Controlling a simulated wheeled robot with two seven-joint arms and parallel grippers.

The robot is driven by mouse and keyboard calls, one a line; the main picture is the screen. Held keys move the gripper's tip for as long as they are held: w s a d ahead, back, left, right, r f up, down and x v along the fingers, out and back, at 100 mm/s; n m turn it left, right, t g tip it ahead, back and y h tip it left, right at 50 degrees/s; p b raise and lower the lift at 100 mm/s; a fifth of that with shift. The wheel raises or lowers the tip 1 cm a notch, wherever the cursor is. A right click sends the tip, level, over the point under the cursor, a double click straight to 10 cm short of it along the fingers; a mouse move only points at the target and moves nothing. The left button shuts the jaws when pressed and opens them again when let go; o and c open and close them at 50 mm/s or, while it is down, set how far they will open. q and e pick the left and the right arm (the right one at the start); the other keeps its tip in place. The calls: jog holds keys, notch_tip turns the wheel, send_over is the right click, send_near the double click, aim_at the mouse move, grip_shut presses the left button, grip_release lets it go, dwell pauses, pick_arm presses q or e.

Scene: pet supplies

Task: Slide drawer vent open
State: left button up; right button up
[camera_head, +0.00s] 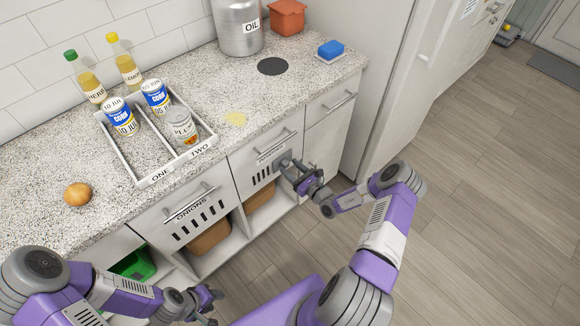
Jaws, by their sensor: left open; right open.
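A white drawer front (243,181) below the counter has a labelled upper part, a bar handle and a row of dark vent slots (262,174). My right gripper (292,170) is open at the right side of this vent, close to the drawer front. It hides the right part of the vent, and I cannot tell whether it touches anything there. The drawer to its left, labelled ONIONS (190,209), also has a bar handle and dark vent slots. My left gripper (212,300) is open and empty, low in front of the cabinet.
The speckled counter (60,160) holds a divided tray (130,163) with cans, two bottles, an onion (77,194), an OIL canister (238,28) and a blue sponge (330,49). Brown bins (209,238) stand below the drawers.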

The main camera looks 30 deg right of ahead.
jog(key=s+d+p, duration=0.1)
jog(key=s, duration=0.5)
jog(key=shift+s+d, duration=0.15)
jog(key=s+a+n+g+y+p, duration=0.1)
jog(key=s+a+n+g+y, duration=0.3)
jog(key=a, duration=0.6)
jog(key=s+a+n+g+y, duration=0.2)
jog(key=a+n+g+y, duration=0.35)
jog(key=a, duration=0.45)
jog(key=s+a+n+g+h+p, duration=0.1)
jog(key=s+a+n+g+h, duration=0.1)
jog(key=s+n, duration=0.4)
jog(key=s+a+n+g+h+p, duration=0.1)
jog(key=s+a+n+g+h, duration=0.2)
jog(key=n, duration=1.2)
jog(key=shift+s+a+n+g+h, duration=0.35)
jog(key=shift+s+g+h, duration=0.9)
jog(key=shift+s+h, duration=0.75)
